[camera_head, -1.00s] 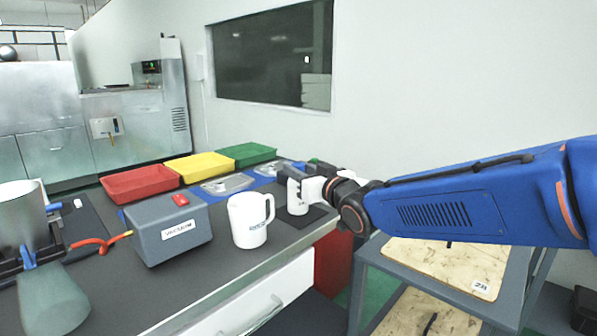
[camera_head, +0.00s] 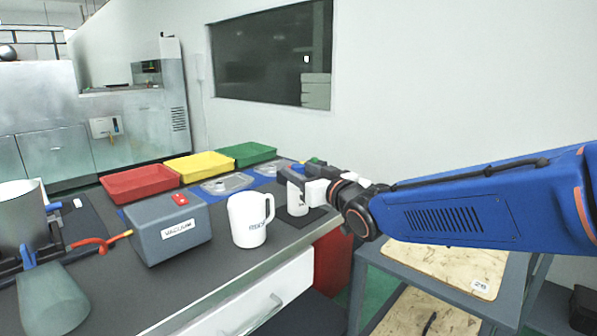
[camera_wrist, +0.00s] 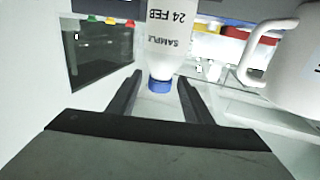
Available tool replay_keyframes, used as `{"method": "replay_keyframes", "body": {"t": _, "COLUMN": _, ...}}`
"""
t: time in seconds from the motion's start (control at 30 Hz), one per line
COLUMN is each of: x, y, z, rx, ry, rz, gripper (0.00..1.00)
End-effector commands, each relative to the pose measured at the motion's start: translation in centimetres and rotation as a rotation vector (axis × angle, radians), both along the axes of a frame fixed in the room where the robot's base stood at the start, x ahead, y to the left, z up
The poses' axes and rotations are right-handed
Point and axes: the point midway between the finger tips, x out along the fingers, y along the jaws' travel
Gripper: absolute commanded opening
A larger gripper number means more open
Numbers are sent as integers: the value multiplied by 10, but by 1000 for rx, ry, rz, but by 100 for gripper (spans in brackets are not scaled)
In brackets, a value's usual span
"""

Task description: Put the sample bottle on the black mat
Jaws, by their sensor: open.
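The sample bottle (camera_head: 296,199) is white and stands upright at the right end of the dark bench, on the black mat (camera_head: 317,213) as far as I can see; its base is partly hard to make out. In the wrist view the bottle (camera_wrist: 168,45) appears upside down, with a blue cap and a label reading SAMPLE, 24 FEB. My gripper (camera_wrist: 159,80) is open, its fingers spread on either side of the bottle's cap end with gaps showing. In the head view it reaches in from the right and hides part of the bottle's top.
A white jug (camera_head: 248,220) stands close to the left of the bottle. A grey vacuum box (camera_head: 168,232) is farther left. Red (camera_head: 140,184), yellow (camera_head: 199,167) and green (camera_head: 246,153) trays line the back. The bench edge is close in front; a side table (camera_head: 440,268) stands at right.

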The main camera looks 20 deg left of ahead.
Motion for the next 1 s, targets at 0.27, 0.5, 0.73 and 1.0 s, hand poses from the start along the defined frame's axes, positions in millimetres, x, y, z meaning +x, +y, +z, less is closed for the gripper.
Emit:
{"method": "replay_keyframes", "body": {"t": 0.27, "x": -29, "y": -38, "z": 1, "rx": 0, "ry": -2, "rz": 0, "gripper": 46}}
{"method": "replay_keyframes", "body": {"t": 0.5, "x": -51, "y": -67, "z": 0, "rx": 0, "ry": -1, "rz": -1, "gripper": 46}}
{"method": "replay_keyframes", "body": {"t": 0.73, "x": -62, "y": -82, "z": 0, "rx": 0, "ry": 0, "rz": 0, "gripper": 46}}
{"method": "replay_keyframes", "body": {"t": 1.0, "x": -65, "y": -84, "z": -1, "rx": 0, "ry": 0, "rz": 0, "gripper": 46}}
